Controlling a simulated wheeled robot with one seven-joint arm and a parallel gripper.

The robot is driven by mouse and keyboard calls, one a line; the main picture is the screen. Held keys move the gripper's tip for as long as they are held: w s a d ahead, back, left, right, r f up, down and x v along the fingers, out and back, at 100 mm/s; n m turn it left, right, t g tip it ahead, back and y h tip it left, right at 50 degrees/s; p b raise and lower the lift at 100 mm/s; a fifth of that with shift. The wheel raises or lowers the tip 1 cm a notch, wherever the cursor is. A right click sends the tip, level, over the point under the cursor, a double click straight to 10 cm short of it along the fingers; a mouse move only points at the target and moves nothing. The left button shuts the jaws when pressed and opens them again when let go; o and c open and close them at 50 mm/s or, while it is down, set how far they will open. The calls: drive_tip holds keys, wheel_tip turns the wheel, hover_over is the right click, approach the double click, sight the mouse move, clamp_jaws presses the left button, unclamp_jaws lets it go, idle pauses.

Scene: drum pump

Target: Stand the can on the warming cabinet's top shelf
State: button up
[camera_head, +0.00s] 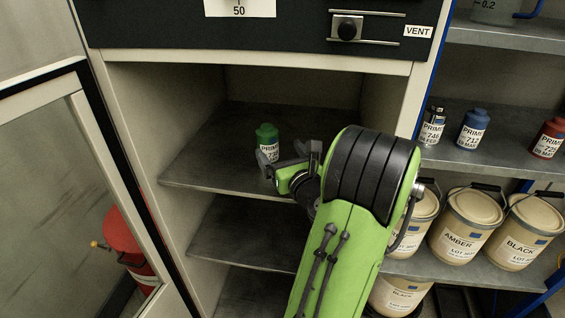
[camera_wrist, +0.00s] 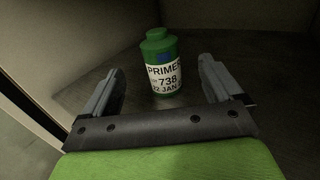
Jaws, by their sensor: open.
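The can is a small green bottle-shaped primer can (camera_head: 267,136) with a white label. It stands upright on the top shelf (camera_head: 205,165) of the warming cabinet (camera_head: 150,115). In the wrist view the can (camera_wrist: 160,62) reads PRIMER 738 and stands just beyond the fingertips, between their lines. My gripper (camera_head: 283,158) is in front of the can at the shelf, open and empty. In the wrist view my gripper (camera_wrist: 160,82) shows its two fingers spread apart, with neither touching the can. In the head view the gripper hides the can's lower part.
The cabinet door (camera_head: 50,180) stands open at left, and a control panel with a VENT label (camera_head: 417,31) is above. A rack at right holds primer cans (camera_head: 473,128) and cream buckets (camera_head: 466,225). A red drum (camera_head: 125,240) is low left. The shelf around the can is clear.

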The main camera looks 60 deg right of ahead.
drive_tip(key=shift+s+a, duration=0.3)
drive_tip(key=shift+s, duration=0.1)
drive_tip(key=w+a+n+y, duration=0.1)
drive_tip(key=a+n, duration=0.1)
drive_tip(key=w+a+n+y, duration=0.1)
drive_tip(key=w, duration=0.1)
drive_tip(key=w+a+n+t+y, duration=0.1)
drive_tip(key=a+n, duration=0.1)
drive_tip(key=shift+w+a+n+y, duration=0.25)
drive_tip(key=shift+a+n+y, duration=0.05)
drive_tip(key=w+a+f+n+g+y, duration=0.2)
drive_tip(key=a+n+y, duration=0.2)
drive_tip(key=a+n, duration=0.65)
drive_tip(key=w+a+f+n+g+y, duration=0.1)
drive_tip(key=a+f+n+g+y, duration=0.2)
drive_tip(key=a+n, duration=0.7)
drive_tip(key=s+a+n+g, duration=0.2)
drive_tip(key=s+a+n, duration=0.1)
drive_tip(key=s+n, duration=0.4)
drive_tip(key=s+a+n+g, duration=0.3)
drive_tip(key=s+a+n, duration=0.1)
drive_tip(key=s+n, duration=0.4)
drive_tip(key=shift+s+r+n+h, duration=0.25)
drive_tip(key=shift+r+n+h, duration=0.15)
drive_tip(key=shift+n, duration=0.35)
